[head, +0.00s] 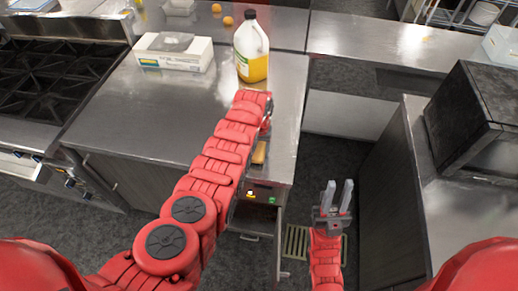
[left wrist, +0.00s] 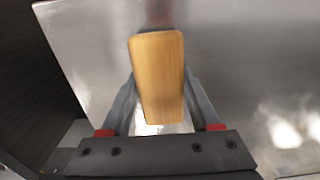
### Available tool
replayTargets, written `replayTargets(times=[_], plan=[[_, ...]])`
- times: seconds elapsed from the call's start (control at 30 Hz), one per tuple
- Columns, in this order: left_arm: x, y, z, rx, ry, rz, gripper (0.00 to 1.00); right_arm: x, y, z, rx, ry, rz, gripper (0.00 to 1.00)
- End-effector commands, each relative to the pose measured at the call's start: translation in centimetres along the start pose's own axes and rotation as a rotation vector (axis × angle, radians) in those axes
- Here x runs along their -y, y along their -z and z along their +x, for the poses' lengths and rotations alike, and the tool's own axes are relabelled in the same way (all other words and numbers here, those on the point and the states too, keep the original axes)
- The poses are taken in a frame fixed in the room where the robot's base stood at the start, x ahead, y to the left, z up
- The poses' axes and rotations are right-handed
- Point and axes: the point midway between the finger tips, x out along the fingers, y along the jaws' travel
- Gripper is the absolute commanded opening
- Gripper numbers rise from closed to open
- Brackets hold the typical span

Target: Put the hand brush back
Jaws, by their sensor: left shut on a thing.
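My left gripper (head: 265,130) is over the right edge of the steel counter, mostly hidden by its own arm in the head view. The light wooden hand brush (head: 259,153) shows just below it. In the left wrist view a wooden block-shaped part of the brush (left wrist: 159,80) fills the space between the two fingers, and the gripper (left wrist: 165,110) is shut on it. Its bristles are not clearly visible. My right gripper (head: 338,195) is empty, with its two fingers apart, over the floor to the right of the counter.
The counter (head: 140,120) carries a glove box (head: 172,62) and a jug of yellow liquid (head: 252,50). Below its front edge is an open compartment (head: 262,193) with small coloured items. A stove (head: 50,80) is left; a black oven (head: 470,125) stands right.

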Motion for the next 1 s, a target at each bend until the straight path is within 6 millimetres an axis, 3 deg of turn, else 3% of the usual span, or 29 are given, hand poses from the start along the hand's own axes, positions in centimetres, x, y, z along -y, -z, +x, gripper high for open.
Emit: replayTargets(times=[0.1, 0.13, 0.3, 0.73, 1.0], plan=[[0.0, 0.0, 0.2, 0.000, 0.000, 0.000, 0.18, 0.0, 0.0, -0.2, 0.000, 0.000, 0.000, 0.27], [0.0, 0.0, 0.2, 0.000, 0.000, 0.000, 0.64, 0.0, 0.0, -0.2, 0.000, 0.000, 0.000, 0.27], [0.0, 0.0, 0.1, 0.000, 0.000, 0.000, 0.92, 0.0, 0.0, -0.1, 0.000, 0.000, 0.000, 0.27], [0.0, 0.0, -0.4, 0.001, -0.001, 0.000, 0.92, 0.0, 0.0, -0.1, 0.000, 0.000, 0.000, 0.27], [0.0, 0.0, -2.9, -0.002, 0.000, 0.002, 0.92, 0.0, -0.1, -0.4, 0.000, 0.000, 0.000, 0.27]])
